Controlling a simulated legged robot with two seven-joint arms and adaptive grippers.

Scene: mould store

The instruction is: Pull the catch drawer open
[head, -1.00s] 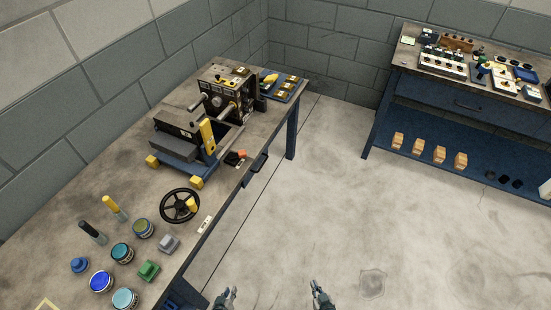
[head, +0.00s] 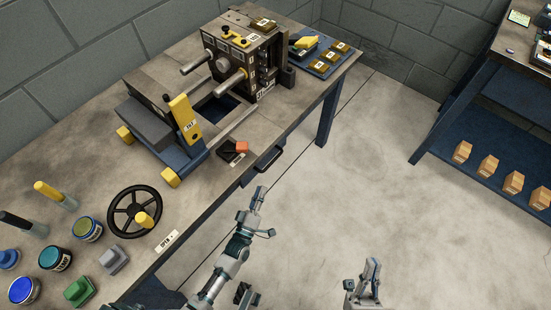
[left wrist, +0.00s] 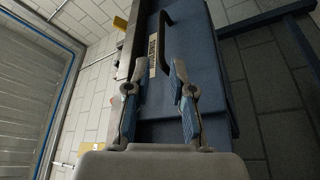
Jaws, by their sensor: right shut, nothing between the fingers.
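The catch drawer is under the bench's front edge. Its black bar handle (head: 267,160) shows in the head view below the press. In the left wrist view the blue drawer front (left wrist: 192,35) carries the dark handle (left wrist: 166,38) and a pale label (left wrist: 153,54). The drawer looks shut. My left gripper (head: 260,192) is just in front of and below the handle, apart from it in the head view. In the left wrist view its fingers (left wrist: 160,68) are spread with the handle ahead of them. My right gripper (head: 373,264) is shut and empty over the floor, to the right.
The bench (head: 75,165) holds a press (head: 245,60) with a yellow lever, a black handwheel (head: 134,211), several jars and a blue tray (head: 325,62). A second bench (head: 500,105) stands at the right with wooden blocks on its shelf. The floor between is clear.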

